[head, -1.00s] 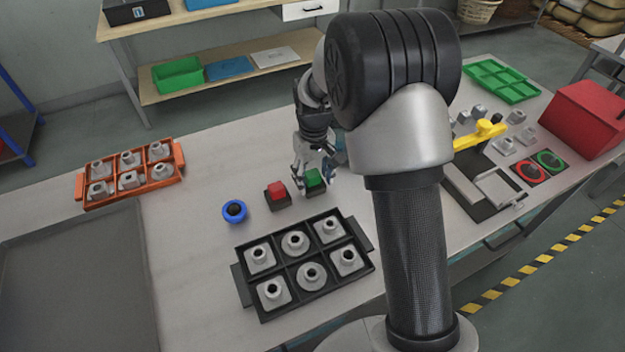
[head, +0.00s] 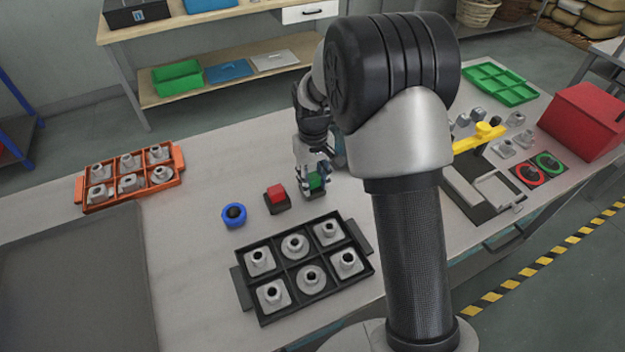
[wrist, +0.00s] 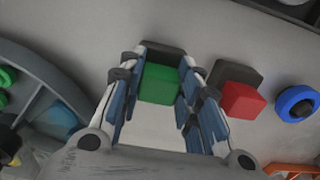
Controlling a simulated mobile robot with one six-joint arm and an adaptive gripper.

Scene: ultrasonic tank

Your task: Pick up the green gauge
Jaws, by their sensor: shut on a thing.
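The green gauge (head: 315,181) is a small green block on a dark base on the table, right of the red gauge. In the wrist view the green gauge (wrist: 159,83) sits between the fingers, with its dark base (wrist: 163,55) behind it. My gripper (head: 314,178) is lowered over it, fingers on either side. In the wrist view my gripper (wrist: 160,92) is shut on the green block. The fingers partly hide the block in the head view. It appears still at its base.
A red block (head: 276,193) on a dark base and a blue ring (head: 234,215) stand to the left. A black tray (head: 241,287) of grey parts is in front. An orange tray (head: 177,158) stands at far left. A yellow-handled fixture (head: 480,137) is at right.

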